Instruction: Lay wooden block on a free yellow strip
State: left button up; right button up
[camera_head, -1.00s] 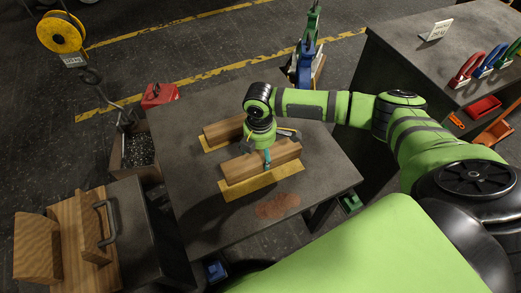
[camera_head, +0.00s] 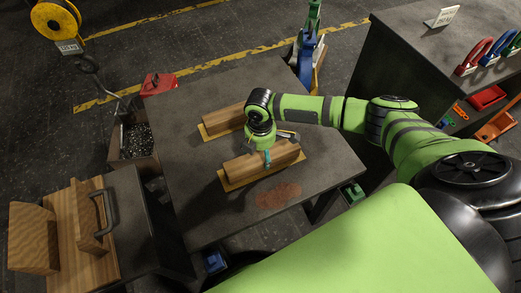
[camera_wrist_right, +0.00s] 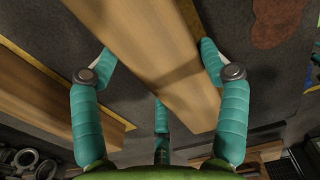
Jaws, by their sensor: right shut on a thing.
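A long wooden block (camera_head: 268,164) lies lengthwise over the near yellow strip (camera_head: 229,187) on the dark table. Only a thin edge of that strip shows along its near side and left end. My right gripper (camera_head: 267,150) is above the block and shut on it. In the right wrist view its teal fingers stand on both sides of the block (camera_wrist_right: 165,55). I cannot tell if the block's underside touches the strip. A second wooden block (camera_head: 223,119) lies on the far yellow strip (camera_head: 205,133). My left gripper is out of view.
A reddish stain (camera_head: 278,195) marks the table (camera_head: 215,220) near its front, with bare surface around it. A red box (camera_head: 158,83) stands past the table's far left. A bench with clamps (camera_head: 473,57) is at the right. More wooden blocks (camera_head: 33,237) stand at the lower left.

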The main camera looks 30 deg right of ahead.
jog(key=shift+f, duration=0.15)
dwell(0.4)
jog(key=o, duration=1.6)
notch_tip(320, 180, up, 12)
jog(key=shift+s, duration=0.1)
